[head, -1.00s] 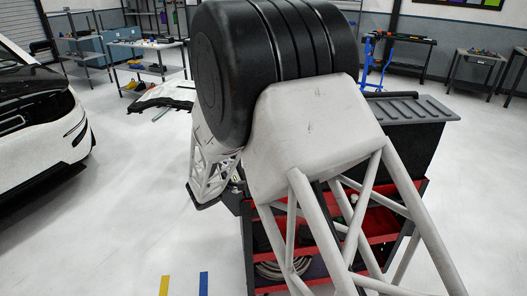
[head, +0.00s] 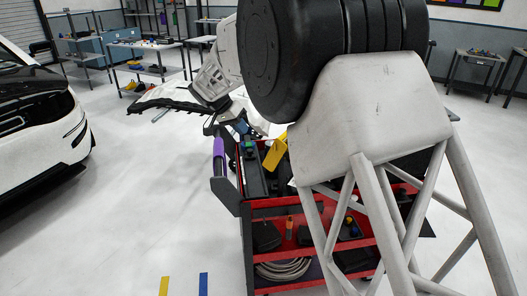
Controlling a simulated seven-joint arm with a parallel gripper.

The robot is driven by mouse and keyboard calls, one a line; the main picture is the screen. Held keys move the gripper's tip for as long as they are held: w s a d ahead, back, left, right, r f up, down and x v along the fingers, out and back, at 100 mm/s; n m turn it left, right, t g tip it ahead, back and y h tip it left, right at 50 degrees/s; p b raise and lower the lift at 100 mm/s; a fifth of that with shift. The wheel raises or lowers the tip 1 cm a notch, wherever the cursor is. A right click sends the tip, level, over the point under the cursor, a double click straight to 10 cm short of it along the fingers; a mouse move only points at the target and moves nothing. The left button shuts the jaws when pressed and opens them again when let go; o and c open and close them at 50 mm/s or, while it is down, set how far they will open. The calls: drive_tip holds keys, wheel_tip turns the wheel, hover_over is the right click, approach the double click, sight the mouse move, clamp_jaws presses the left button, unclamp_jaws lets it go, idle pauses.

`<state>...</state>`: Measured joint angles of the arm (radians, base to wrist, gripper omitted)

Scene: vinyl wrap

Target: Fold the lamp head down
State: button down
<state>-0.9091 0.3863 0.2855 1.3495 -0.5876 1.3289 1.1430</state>
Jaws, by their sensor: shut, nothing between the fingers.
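A long black item with a small green part (head: 252,172) lies in the top of the red cart. It may be the lamp, but I cannot tell for sure, nor how its head is angled. A yellow piece (head: 275,153) stands tilted just to its right. My gripper (head: 240,126) is at the end of my arm, above the cart's far left part, apart from the black item as far as I can see. It is small and dark here; it looks shut and empty. My own arm hides the right part of the cart top.
The red cart (head: 268,212) has lower shelves with tools and a coiled hose (head: 283,268). A purple handle (head: 218,158) sticks out at its left side. A white car (head: 40,125) stands at the left. The floor between is clear.

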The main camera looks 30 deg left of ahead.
drive_tip(key=shift+w+a+r+m+y, duration=0.3)
drive_tip(key=shift+a+r+m+y, duration=0.1)
drive_tip(key=shift+r, duration=0.2)
drive_tip(key=shift+f, duration=0.15)
drive_tip(key=w+d+f, duration=0.3)
drive_tip(key=d+f, duration=0.4)
drive_tip(key=f, duration=0.3)
drive_tip(key=shift+d, duration=0.3)
drive_tip(key=shift+f, duration=0.1)
